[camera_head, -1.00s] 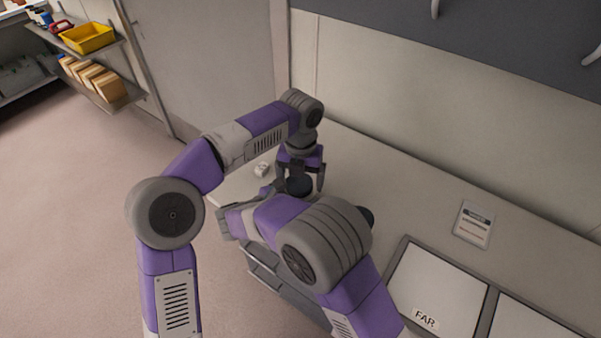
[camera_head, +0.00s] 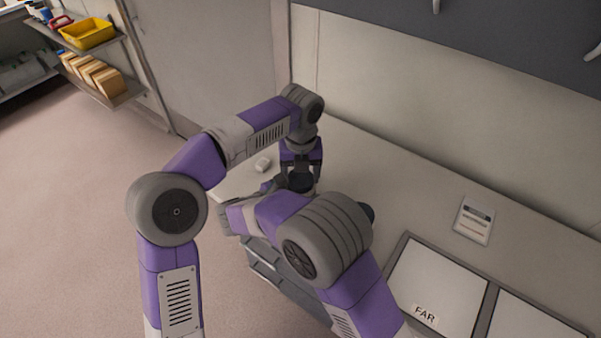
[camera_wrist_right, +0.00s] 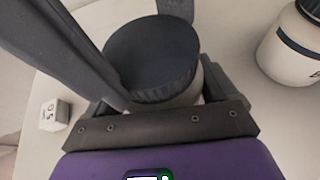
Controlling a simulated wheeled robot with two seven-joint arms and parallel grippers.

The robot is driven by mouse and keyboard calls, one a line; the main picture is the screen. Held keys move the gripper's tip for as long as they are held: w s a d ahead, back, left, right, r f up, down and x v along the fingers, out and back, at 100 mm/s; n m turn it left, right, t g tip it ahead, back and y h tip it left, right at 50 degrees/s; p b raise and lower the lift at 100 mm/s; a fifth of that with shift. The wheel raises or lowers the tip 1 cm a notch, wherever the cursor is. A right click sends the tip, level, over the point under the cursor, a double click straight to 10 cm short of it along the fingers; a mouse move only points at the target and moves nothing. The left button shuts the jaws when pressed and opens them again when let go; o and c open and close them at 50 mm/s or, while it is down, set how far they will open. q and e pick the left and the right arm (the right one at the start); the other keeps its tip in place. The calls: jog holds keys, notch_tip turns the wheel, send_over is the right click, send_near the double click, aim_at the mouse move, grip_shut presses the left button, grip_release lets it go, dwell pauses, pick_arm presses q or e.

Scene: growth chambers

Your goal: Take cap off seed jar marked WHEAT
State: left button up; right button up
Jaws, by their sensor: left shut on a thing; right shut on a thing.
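A pale jar (camera_wrist_right: 185,98) with a wide, ribbed dark cap (camera_wrist_right: 152,52) stands on the bench; its marking is not readable. The cap also shows in the head view (camera_head: 300,184), seated on the jar. My left gripper (camera_head: 301,174) points down from above, shut on the cap with its fingers at the cap's sides. My right gripper (camera_wrist_right: 175,105) is shut on the jar's body below the cap. In the head view my right arm hides much of the jar.
A second pale jar with a dark lid (camera_wrist_right: 290,50) stands close at right in the wrist view. A small white block (camera_head: 263,163) lies left of the capped jar. A labelled card (camera_head: 474,220) and a FAR-marked tray (camera_head: 408,262) lie right, with clear bench between.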

pick_arm(q)
jog(key=shift+d, duration=0.2)
jog(key=o, duration=1.1)
jog(key=shift+o, duration=0.3)
jog(key=shift+a, duration=0.1)
jog(key=shift+a, duration=0.2)
